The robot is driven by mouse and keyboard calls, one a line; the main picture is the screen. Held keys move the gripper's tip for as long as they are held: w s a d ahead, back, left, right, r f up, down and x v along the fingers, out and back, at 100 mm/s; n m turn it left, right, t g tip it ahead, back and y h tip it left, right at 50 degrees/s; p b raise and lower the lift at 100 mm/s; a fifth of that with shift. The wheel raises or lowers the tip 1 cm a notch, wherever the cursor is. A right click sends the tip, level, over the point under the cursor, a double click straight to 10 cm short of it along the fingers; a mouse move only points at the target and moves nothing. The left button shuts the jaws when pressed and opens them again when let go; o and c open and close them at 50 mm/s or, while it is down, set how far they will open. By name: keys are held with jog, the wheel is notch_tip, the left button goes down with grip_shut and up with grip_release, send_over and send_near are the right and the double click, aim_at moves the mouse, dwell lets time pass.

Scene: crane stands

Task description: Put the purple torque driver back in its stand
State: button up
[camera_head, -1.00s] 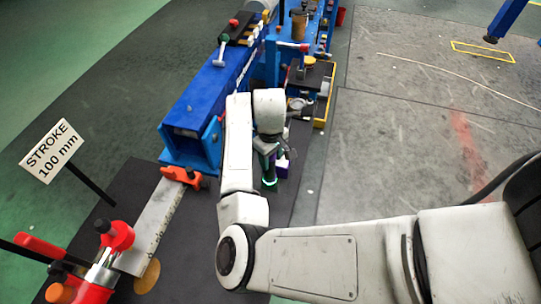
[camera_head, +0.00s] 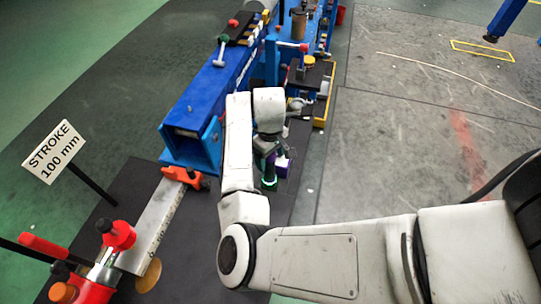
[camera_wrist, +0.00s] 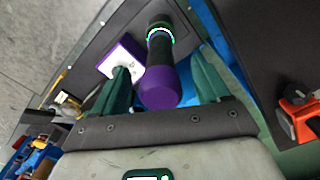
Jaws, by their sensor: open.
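The purple torque driver (camera_wrist: 160,88) lies between my gripper's two green fingers in the wrist view. Its purple end is nearest the camera, with a dark body and a glowing green ring beyond. My gripper (camera_wrist: 160,66) is open, with a finger on each side of the driver. In the head view my gripper (camera_head: 272,148) points down over the driver (camera_head: 269,172), which looks about upright; its green ring is low. A purple-and-white block (camera_wrist: 124,56) stands beside the driver; it also shows in the head view (camera_head: 283,166). Whether this is the stand, and the driver's lower end, I cannot tell.
A blue beam (camera_head: 205,95) runs along the left. A steel scale bar (camera_head: 155,225) with red clamps is at the front left, near a "STROKE 100 mm" sign (camera_head: 54,151). A yellow-edged tray (camera_head: 325,100) is beyond my gripper.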

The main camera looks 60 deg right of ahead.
jog(key=shift+r+p, duration=2.05)
jog(key=shift+r, duration=0.15)
notch_tip(320, 180, up, 11)
jog(key=b, duration=0.1)
jog(key=shift+f, duration=0.15)
